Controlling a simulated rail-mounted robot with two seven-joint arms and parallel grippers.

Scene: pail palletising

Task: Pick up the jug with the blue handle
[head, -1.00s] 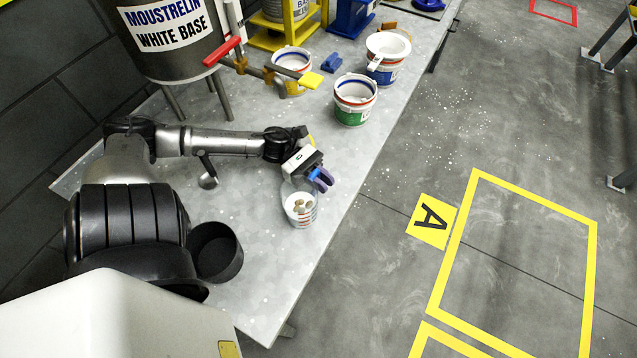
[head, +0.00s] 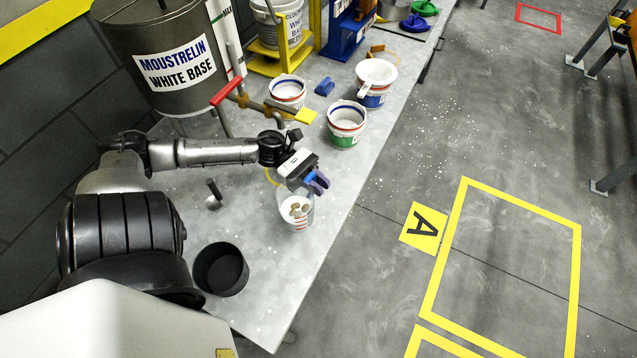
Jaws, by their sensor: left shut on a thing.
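The jug (head: 297,217) is a small clear and white vessel with red stripes, near the right edge of the bench in the head view. Several brownish lumps show inside its mouth. My left gripper (head: 314,183) is shut on its blue handle, at the jug's upper right side. The gripper covers most of the handle. I cannot tell for sure whether the jug's base touches the bench. My right gripper is not in view.
The grey bench (head: 285,265) is clear in front of the jug. A black bowl (head: 221,270) and a dark-handled scoop (head: 214,195) lie to the left. A green-labelled pail (head: 346,132) and other pails stand behind. A large drum (head: 165,55) stands at back left.

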